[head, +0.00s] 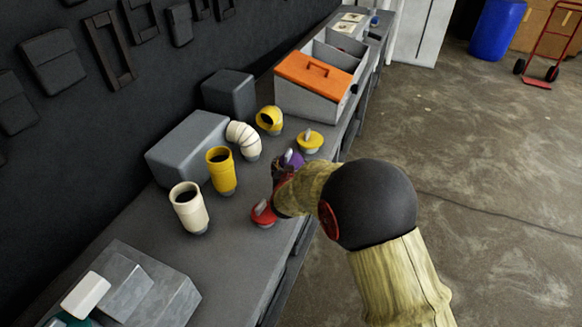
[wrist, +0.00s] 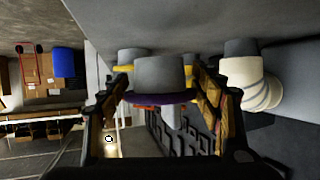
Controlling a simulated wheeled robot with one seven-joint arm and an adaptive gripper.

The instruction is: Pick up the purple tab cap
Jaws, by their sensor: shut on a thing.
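The purple tab cap (head: 293,158) shows partly behind my gripper (head: 284,172) near the bench's front edge in the head view. In the wrist view, its purple rim (wrist: 160,98) and grey round part lie between the two fingers of my gripper (wrist: 160,82). My gripper is shut on the cap. I cannot tell whether the cap touches the bench or is raised.
A red tab cap (head: 263,214) sits just left of my gripper, and a yellow tab cap (head: 310,141) beyond it. A yellow pipe (head: 221,172), cream pipe (head: 188,210), cream elbow (head: 243,138) and yellow elbow (head: 269,120) stand behind. An orange-lidded box (head: 319,77) is farther along the bench.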

